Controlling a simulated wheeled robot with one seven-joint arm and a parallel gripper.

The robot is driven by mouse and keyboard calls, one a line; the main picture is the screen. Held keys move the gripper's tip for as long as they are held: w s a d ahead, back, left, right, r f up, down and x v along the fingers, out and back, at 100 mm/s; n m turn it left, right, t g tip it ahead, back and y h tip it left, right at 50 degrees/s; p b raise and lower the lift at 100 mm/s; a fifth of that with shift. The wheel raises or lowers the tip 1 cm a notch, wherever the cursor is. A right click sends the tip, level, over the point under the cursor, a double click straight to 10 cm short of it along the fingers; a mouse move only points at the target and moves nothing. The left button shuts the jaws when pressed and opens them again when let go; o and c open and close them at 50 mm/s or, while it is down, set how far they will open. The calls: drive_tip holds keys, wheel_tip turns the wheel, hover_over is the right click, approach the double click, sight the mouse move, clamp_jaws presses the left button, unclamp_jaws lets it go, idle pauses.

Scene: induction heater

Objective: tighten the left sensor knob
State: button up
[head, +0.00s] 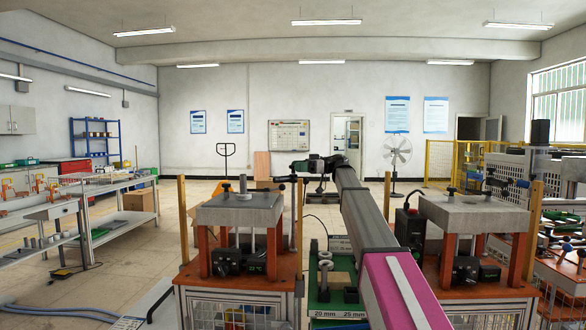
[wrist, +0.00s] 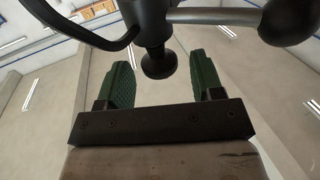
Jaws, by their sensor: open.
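My gripper (head: 302,167) is at the end of my arm in the middle of the head view, in the air to the right of and beyond the left heater block. In the wrist view its two green fingers (wrist: 160,62) stand apart with nothing gripped. A dark stem with a round end (wrist: 158,64) shows between them, near a rod with a black ball (wrist: 290,20); I cannot tell if these are mine. The left heater block (head: 238,214) carries a small dark knob (head: 226,187) and an upright post (head: 243,184). My gripper is apart from both.
A similar right heater block (head: 470,215) with dark knobs stands right of my arm. Yellow posts (head: 183,218) flank the left station. A green board with loose parts (head: 337,290) lies between the stations. Open floor (head: 150,255) lies left, before a grey workbench (head: 110,200).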

drive_tip(key=shift+x, duration=1.1)
drive_tip(key=c, duration=0.9)
idle(0.4)
drive_tip(key=o, duration=0.9)
drive_tip(key=v, duration=1.1)
drive_tip(key=shift+s, duration=0.1)
